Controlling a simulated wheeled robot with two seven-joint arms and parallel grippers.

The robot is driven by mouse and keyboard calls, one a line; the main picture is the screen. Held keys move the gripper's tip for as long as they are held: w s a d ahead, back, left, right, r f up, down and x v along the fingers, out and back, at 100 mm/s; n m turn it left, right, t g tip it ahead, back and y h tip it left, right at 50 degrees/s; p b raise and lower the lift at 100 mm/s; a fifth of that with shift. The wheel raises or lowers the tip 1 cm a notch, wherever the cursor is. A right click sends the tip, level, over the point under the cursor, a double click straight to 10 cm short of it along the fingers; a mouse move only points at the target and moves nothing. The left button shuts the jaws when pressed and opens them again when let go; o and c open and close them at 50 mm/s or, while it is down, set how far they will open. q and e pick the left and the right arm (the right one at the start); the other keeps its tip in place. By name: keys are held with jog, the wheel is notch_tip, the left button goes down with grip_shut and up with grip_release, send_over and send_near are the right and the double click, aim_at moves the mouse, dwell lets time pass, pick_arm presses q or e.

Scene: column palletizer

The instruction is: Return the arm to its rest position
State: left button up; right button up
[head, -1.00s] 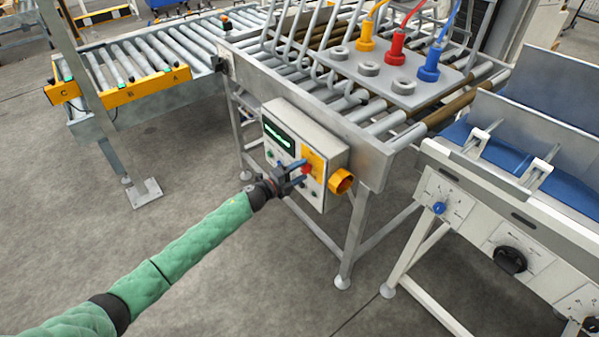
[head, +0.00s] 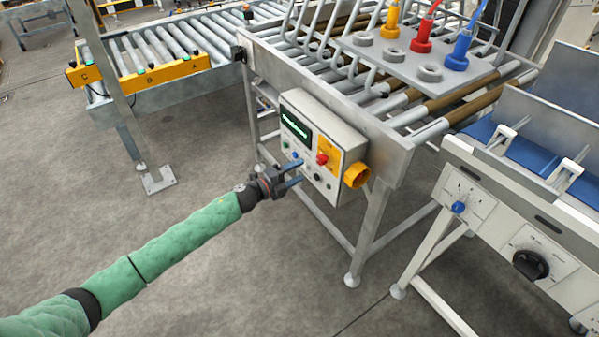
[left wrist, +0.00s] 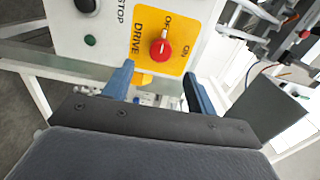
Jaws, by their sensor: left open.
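My left arm, in a green sleeve, reaches in from the lower left of the head view. Its gripper (head: 292,174) is open and empty, just in front of and to the left of a control box (head: 322,140) on the conveyor's side. The gripper's two blue fingers also show in the left wrist view (left wrist: 160,92), apart, with nothing between them. Beyond them is a red knob (left wrist: 161,50) on a yellow plate marked DRIVE, OFF and ON. The knob also shows in the head view (head: 322,159), clear of the fingers. My right gripper is not in view.
The roller conveyor (head: 400,148) stands behind the box, with its legs below. A white machine (head: 480,200) with blue pads stands at the right. The floor around my arm is open.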

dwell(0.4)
pick_arm(q)
jog(key=w+a+f+n+t+y, duration=0.2)
jog(key=w+a+f+n+y, duration=0.1)
jog(key=w+a+n+y, duration=0.35)
jog(key=w+a+f+n+t+y, duration=0.1)
jog(key=w+a+f+n+y, duration=0.3)
jog(key=a+n, duration=0.45)
jog(key=s+a+f+n+g+y, duration=0.2)
jog(key=s+a+f+n+y, duration=0.1)
jog(key=f, duration=0.3)
jog(key=s+a+f+n+g+y, duration=0.1)
jog(key=s+f+n+g, duration=0.4)
jog(key=s+f, duration=1.2)
jog(key=s+d+f+n+g, duration=0.1)
jog(key=s+d+f+g, duration=0.1)
jog(key=s+f, duration=0.5)
jog(key=s+d+f+n+g, duration=0.1)
jog(key=s+f, duration=0.7)
jog(key=s, duration=1.2)
jog(key=s+d+f+g, duration=0.2)
jog(key=s+f, duration=0.6)
jog(key=s, duration=0.5)
jog(key=shift+s+d+n+g+h, duration=0.35)
jog(key=shift+d+n+h, duration=0.1)
jog(key=shift+d, duration=0.15)
